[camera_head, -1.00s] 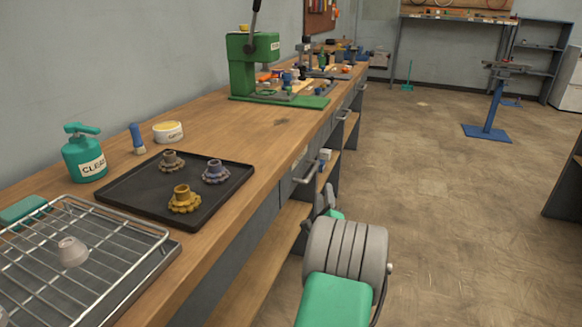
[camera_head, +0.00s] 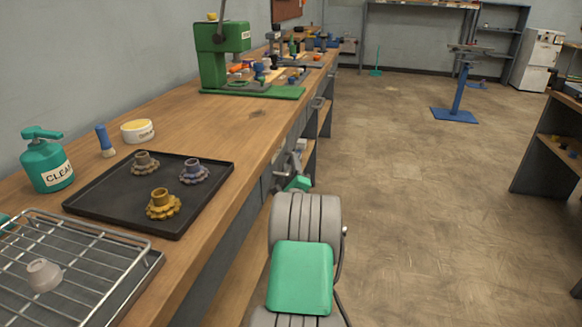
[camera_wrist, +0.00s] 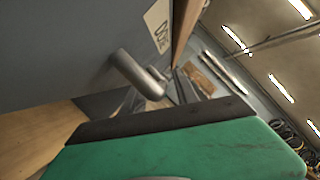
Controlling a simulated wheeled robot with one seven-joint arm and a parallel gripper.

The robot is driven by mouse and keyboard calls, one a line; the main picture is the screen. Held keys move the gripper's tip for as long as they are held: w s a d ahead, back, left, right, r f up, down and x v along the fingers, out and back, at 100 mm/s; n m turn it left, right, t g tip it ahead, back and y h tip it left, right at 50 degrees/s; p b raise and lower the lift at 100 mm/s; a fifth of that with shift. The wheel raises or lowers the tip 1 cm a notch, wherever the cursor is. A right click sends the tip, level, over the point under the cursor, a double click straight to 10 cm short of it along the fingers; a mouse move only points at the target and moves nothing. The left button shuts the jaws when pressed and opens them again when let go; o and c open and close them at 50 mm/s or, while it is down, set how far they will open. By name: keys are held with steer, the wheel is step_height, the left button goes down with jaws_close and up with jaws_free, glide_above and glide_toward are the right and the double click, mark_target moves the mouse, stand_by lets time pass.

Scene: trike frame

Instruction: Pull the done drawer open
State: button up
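The done drawer (camera_wrist: 65,45) shows in the wrist view as a grey front with a pale label (camera_wrist: 158,25), only partly readable. Its bar handle (camera_wrist: 138,72) sticks out towards my gripper. My gripper (camera_wrist: 156,92) has its dark fingers apart, one on each side of the handle's near end; I cannot tell whether they touch it. In the head view my gripper (camera_head: 287,172) is at the bench's front edge, and my arm hides much of the drawer. The drawer looks shut.
The wooden bench (camera_head: 215,118) runs along the left wall. A black tray (camera_head: 110,200) with gears and a wire rack (camera_head: 75,255) lie on it near its front edge. A green press (camera_head: 225,60) stands farther back.

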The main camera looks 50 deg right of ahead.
steer(key=shift+c, duration=0.3)
jaws_close()
steer(key=shift+s+f, duration=0.1)
stand_by(1.0)
